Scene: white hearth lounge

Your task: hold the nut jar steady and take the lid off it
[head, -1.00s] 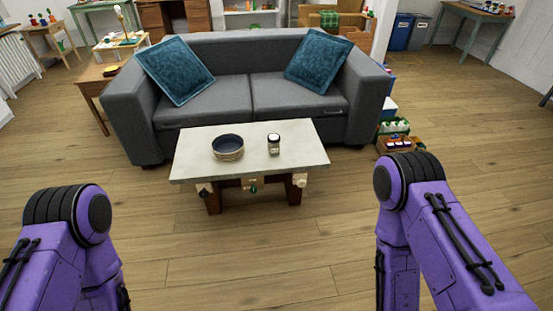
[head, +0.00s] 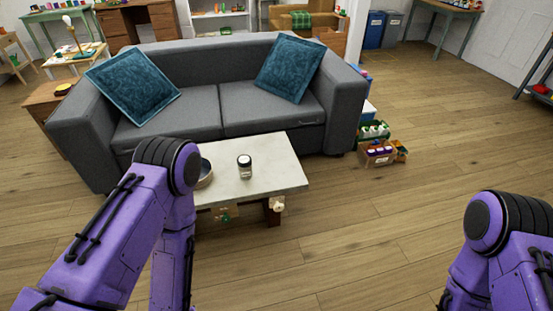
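The lid (head: 244,158) is on the jar. My two purple arms come in from the left and right lower edges. Both grippers are out of the picture, and neither arm touches the jar.
A dark bowl (head: 205,174) on the table is partly hidden by my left arm. A grey sofa (head: 215,97) with two blue cushions stands behind the table. Crates of bottles (head: 377,152) stand at the sofa's right end. The wooden floor at right is clear.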

